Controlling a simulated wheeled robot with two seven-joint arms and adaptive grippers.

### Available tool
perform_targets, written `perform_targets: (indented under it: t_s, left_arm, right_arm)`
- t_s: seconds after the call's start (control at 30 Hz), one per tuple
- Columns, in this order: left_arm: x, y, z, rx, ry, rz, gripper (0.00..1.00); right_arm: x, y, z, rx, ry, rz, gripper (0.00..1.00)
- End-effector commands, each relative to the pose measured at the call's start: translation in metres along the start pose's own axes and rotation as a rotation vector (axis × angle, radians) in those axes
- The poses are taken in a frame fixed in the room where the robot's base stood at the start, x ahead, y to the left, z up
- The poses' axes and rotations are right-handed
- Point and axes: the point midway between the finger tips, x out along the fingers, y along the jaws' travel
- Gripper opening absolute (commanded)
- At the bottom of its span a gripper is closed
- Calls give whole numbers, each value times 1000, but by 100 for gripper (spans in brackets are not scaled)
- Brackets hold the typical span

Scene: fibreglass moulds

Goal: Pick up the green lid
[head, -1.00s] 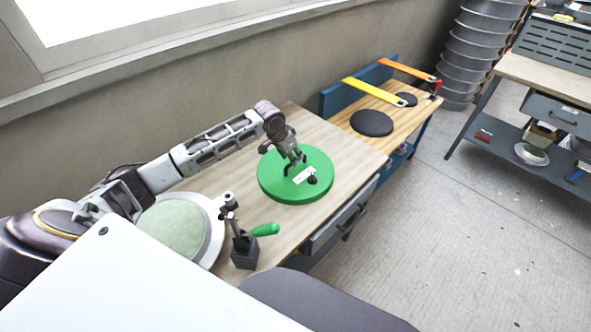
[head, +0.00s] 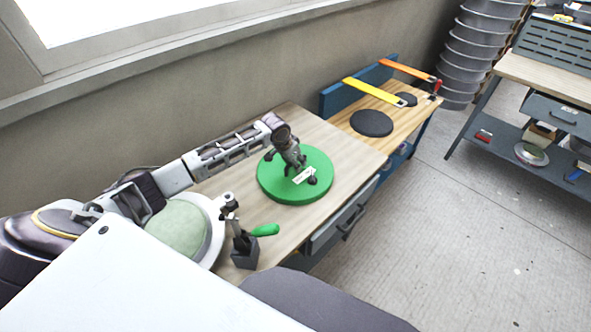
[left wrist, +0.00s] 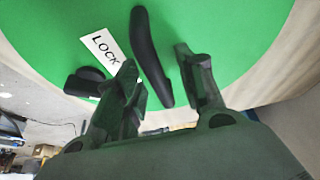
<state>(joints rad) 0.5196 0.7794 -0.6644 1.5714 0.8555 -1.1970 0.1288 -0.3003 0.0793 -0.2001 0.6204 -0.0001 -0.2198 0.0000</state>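The green lid (head: 290,190) is a round disc lying on the wooden table, with a white label reading LOCK, a dark knob (head: 312,180) and a dark curved handle. In the left wrist view the lid (left wrist: 225,40) fills the top, with the handle (left wrist: 150,55), label (left wrist: 104,48) and knob (left wrist: 85,83). My left gripper (head: 292,174) is above the lid. In the left wrist view its fingers (left wrist: 165,75) are apart, with the handle's near end between them and no clear contact. My right gripper is not in view.
A toggle clamp with a green grip (head: 264,230) stands at the table's front edge. A round pale green mould (head: 180,228) lies left of it. A lower bench (head: 408,120) behind holds black discs and yellow and orange straps. The table's right part is clear.

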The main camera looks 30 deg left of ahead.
Motion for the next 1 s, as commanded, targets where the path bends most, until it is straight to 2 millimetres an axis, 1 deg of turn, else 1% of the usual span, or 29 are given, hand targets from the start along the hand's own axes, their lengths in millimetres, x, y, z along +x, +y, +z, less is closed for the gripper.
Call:
perform_targets:
  t_s: [0.13, 0.53, 0.57, 0.83, 0.87, 1.0]
  left_arm:
    - [4, 1, 0, 1, 1, 0, 39]
    - [4, 0, 0, 1, 1, 0, 39]
    - [4, 0, 0, 1, 1, 0, 36]
    - [4, 0, 0, 1, 1, 0, 2]
    - [4, 0, 0, 1, 1, 0, 0]
    - [4, 0, 0, 1, 1, 0, 0]
  right_arm:
    - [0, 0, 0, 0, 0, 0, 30]
    - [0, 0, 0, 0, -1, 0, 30]
    - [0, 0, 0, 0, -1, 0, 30]
    - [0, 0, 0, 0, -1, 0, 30]
    - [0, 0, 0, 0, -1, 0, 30]
    - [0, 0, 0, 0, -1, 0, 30]
